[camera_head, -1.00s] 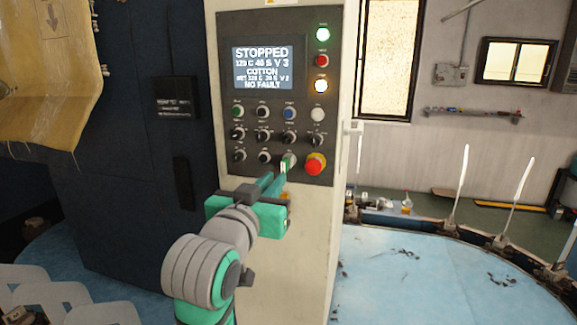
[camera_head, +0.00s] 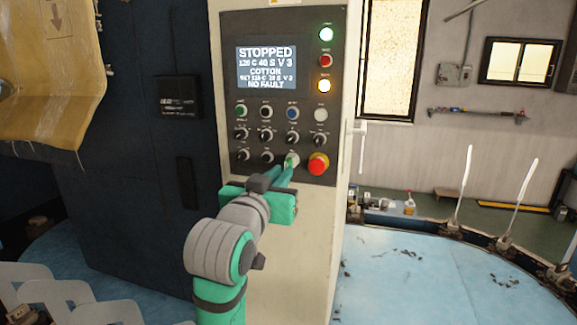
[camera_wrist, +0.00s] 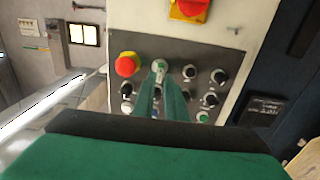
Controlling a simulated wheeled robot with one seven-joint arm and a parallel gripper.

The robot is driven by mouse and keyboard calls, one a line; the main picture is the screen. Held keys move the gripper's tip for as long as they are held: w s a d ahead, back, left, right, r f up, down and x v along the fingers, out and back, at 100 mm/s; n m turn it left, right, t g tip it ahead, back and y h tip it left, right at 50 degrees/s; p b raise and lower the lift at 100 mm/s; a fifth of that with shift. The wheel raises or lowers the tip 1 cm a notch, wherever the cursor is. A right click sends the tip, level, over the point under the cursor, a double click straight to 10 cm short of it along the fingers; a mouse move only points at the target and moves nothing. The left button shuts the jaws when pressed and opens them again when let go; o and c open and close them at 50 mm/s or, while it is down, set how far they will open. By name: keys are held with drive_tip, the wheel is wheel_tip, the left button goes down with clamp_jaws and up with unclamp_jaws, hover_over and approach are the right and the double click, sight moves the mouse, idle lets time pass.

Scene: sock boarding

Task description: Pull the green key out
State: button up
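The green key (camera_head: 291,160) is on the lower row of the control panel, left of the red emergency button. In the wrist view my gripper's fingertips (camera_wrist: 160,80) lie close on either side of the key's lower part. Whether they touch or clamp it cannot be told. The fingers hide part of the key and its slot.
The panel (camera_head: 228,100) has a screen reading STOPPED and NO FAULT. The red emergency button (camera_head: 318,163) is close to the right of the key. Several black knobs (camera_head: 267,157) sit to the left and above. A light blue round table (camera_head: 400,270) lies to the right.

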drive_tip(key=shift+w+d, duration=0.1)
drive_tip(key=shift+w, duration=0.4)
drive_tip(key=shift+d, duration=0.1)
idle(0.4)
drive_tip(key=shift+s, duration=0.2)
clamp_jaws()
drive_tip(key=o, duration=0.5)
unclamp_jaws()
